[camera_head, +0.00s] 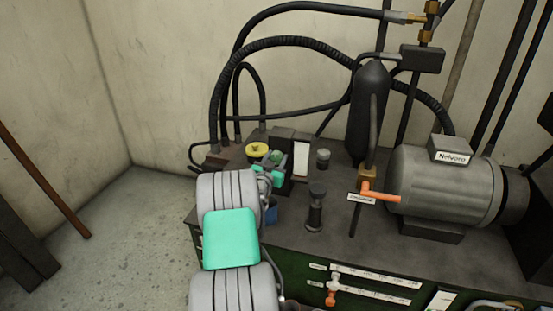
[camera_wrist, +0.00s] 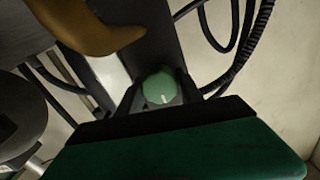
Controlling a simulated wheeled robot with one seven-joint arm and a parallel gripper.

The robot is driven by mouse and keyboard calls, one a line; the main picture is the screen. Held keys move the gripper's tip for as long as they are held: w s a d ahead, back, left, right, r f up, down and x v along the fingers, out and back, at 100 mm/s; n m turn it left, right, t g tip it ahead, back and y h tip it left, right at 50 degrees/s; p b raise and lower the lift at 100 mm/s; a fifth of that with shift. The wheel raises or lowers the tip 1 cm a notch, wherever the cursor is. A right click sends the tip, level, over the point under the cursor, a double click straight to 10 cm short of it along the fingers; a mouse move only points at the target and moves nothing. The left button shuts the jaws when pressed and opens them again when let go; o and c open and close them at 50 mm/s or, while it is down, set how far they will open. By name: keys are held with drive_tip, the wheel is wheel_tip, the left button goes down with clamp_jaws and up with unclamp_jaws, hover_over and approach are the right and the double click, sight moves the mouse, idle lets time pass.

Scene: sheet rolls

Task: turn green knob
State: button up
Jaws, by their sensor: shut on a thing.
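The green knob (camera_head: 276,156) sits at the back left of the machine bench, beside a dark upright block. In the wrist view the green knob (camera_wrist: 159,87) is round, with a pale mark on its face. My gripper (camera_head: 272,170) is at the knob, and its dark fingers stand on either side of it in the wrist view. The gripper is shut on the knob. My arm and fingers hide the knob's base and much of its mounting.
Black hoses (camera_head: 290,43) arch behind. A dark cylinder (camera_head: 369,110), a grey motor (camera_head: 440,185) and an orange-handled valve (camera_head: 378,194) stand to the right. Open floor (camera_head: 130,220) lies left of the bench.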

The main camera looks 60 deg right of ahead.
drive_tip(key=c, duration=0.6)
drive_tip(key=shift+n, duration=0.3)
drive_tip(key=n+b, duration=0.3)
drive_tip(key=n, duration=0.1)
drive_tip(key=shift+f+b, duration=0.15)
drive_tip(key=shift+b, duration=0.2)
drive_tip(key=n+b, duration=0.2)
drive_tip(key=n, duration=1)
drive_tip(key=shift+w+n+b, duration=0.1)
drive_tip(key=shift+n+b, duration=0.2)
drive_tip(key=shift+n, duration=0.1)
drive_tip(key=n+p, duration=0.1)
drive_tip(key=n, duration=0.5)
